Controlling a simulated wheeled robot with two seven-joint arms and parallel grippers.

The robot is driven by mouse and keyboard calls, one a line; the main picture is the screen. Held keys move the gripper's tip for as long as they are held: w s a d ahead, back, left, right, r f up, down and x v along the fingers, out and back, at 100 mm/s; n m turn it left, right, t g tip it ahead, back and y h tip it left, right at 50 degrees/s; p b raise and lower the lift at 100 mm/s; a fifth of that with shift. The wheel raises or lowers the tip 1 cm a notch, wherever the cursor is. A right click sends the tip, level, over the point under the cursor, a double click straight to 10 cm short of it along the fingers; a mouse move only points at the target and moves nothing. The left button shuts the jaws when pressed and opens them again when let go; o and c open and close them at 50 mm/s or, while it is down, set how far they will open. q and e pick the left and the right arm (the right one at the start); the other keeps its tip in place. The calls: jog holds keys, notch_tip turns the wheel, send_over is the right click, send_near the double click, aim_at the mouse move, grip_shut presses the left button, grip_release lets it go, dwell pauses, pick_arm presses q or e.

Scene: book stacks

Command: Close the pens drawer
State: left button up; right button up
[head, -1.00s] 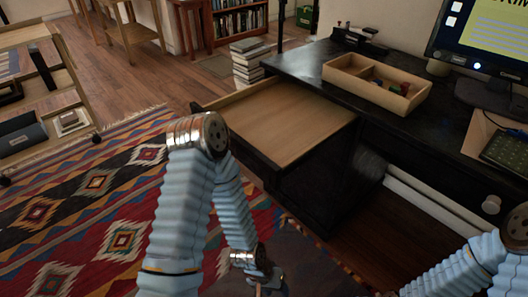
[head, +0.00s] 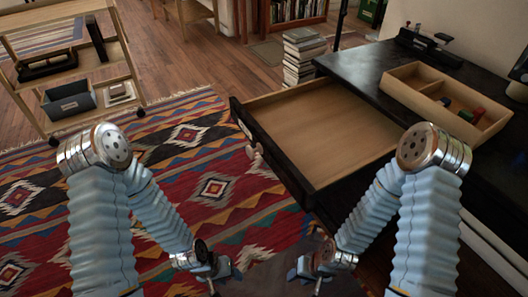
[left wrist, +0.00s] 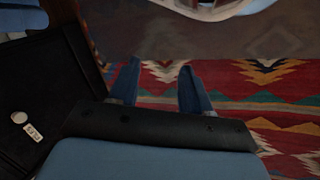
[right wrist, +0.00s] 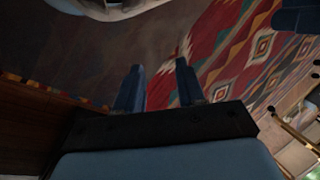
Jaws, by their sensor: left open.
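A black desk drawer (head: 325,130) with a pale wooden inside stands pulled out from the desk in the head view, and it looks empty. Its dark front carries a pale label (head: 243,128) and a round knob (head: 254,154). A black front with a knob and a small label (left wrist: 34,132) shows at the left of the left wrist view; I cannot read the label surely. My left gripper (head: 214,284) is open and empty, low in front of the drawer, apart from it. My right gripper (head: 319,282) is open and empty, below the drawer's near corner.
The black desk (head: 375,65) bears a wooden tray (head: 405,92) with small items. A book stack (head: 302,58) stands on the floor behind the drawer. A wooden cart (head: 120,55) is at the far left. The patterned rug (head: 215,185) before the drawer is clear.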

pick_arm(q)
jog(key=w+a+n+b, duration=0.1)
jog(key=w+n+b, duration=0.1)
jog(key=w+a+f+n+b, duration=0.1)
jog(key=n, duration=0.1)
jog(key=w+a+n+b, duration=0.1)
jog(key=w+b, duration=0.1)
jog(key=shift+w+a+f+n+b, duration=0.25)
jog(key=shift+w+a+n+b, duration=0.05)
jog(key=shift+w+a+n, duration=0.1)
jog(key=c, duration=0.7)
jog(key=w+n+b, duration=0.1)
jog(key=w+a+r+n+b, duration=0.1)
jog(key=n, duration=0.1)
jog(key=w+n+h+b, duration=0.1)
jog(key=w, duration=0.1)
jog(key=shift+a+r+n, duration=0.15)
jog(key=shift+r+n, duration=0.15)
jog(key=shift+r, duration=0.05)
grip_shut()
jog(key=n+t+h+b, duration=0.8)
jog(key=n+h+b, duration=0.2)
jog(key=n, duration=0.2)
send_near(246, 127)
jog(key=b+x, duration=0.1)
jog(key=x, duration=0.4)
jog(key=shift+d, duration=0.25)
jog(key=shift+w+d+b, duration=0.3)
jog(key=shift+d, duration=0.35)
